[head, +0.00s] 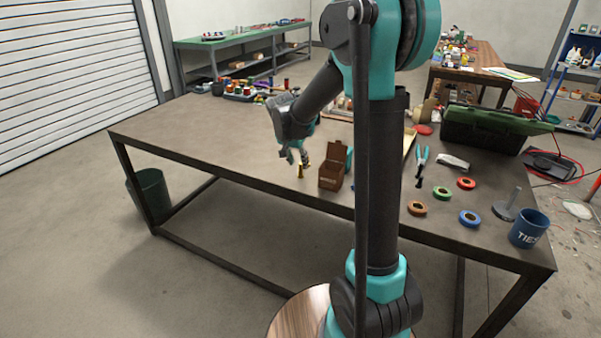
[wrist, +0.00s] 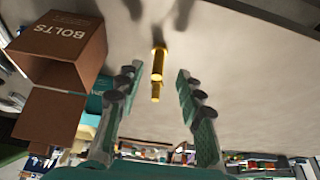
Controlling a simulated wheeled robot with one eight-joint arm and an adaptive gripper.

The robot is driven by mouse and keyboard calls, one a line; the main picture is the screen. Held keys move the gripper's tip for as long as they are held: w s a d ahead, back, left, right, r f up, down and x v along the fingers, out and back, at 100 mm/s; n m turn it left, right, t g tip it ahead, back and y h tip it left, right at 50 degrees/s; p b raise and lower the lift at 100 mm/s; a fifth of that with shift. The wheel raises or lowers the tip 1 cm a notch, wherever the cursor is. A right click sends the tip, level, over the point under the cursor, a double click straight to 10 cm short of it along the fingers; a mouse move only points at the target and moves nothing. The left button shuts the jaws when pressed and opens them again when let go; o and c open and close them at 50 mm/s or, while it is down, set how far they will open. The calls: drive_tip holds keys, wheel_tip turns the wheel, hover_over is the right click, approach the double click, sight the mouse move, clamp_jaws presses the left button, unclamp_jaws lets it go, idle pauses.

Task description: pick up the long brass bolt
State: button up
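The long brass bolt (head: 300,172) appears to stand upright on the table, left of a brown box. In the wrist view the bolt (wrist: 157,68) shows as a gold shaft with a wider end, in the gap between my two fingers. My gripper (head: 297,156) is over the bolt, pointing down. In the wrist view my gripper (wrist: 158,78) is open, with bare space on both sides of the bolt. Neither finger visibly touches it.
The brown box (head: 331,178) labelled BOLTS stands close by with its lid up; it also shows in the wrist view (wrist: 75,50). Pliers (head: 421,160), tape rolls (head: 442,193), a blue cup (head: 528,230) and a green toolbox (head: 485,128) are right.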

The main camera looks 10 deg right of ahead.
sight(300, 164)
drive_tip(key=shift+x, duration=2.35)
drive_tip(key=shift+d, duration=0.2)
drive_tip(key=shift+c, duration=0.4)
clamp_jaws()
